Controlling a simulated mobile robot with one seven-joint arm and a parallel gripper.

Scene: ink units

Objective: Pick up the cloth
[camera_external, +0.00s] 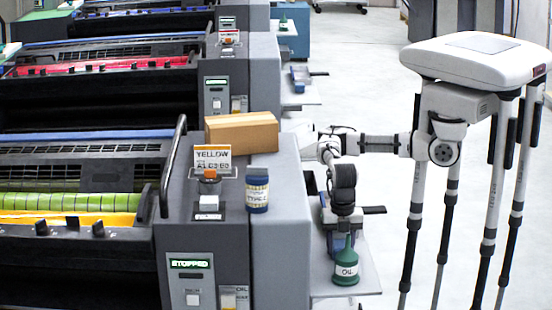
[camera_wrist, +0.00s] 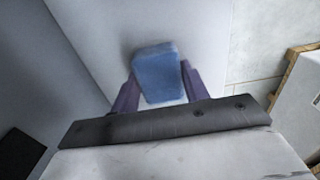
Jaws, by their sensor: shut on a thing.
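The cloth (camera_wrist: 158,75) shows in the wrist view as a folded-looking blue block between the two purple-grey fingers of my gripper (camera_wrist: 160,88). My gripper is shut on it, with a finger at each side. A pale grey surface lies beyond the cloth; I cannot tell whether the cloth touches it. In the external view, my arm reaches left from my body and its wrist points down over the side shelf (camera_external: 362,283). The fingertips and the cloth cannot be made out there.
A green oil can (camera_external: 345,268) stands on the shelf close by my wrist. A blue and grey item with a dark handle (camera_external: 373,210) is behind it. The press cabinet (camera_external: 280,225) on the left carries a cardboard box (camera_external: 241,132) and a blue jar (camera_external: 257,190).

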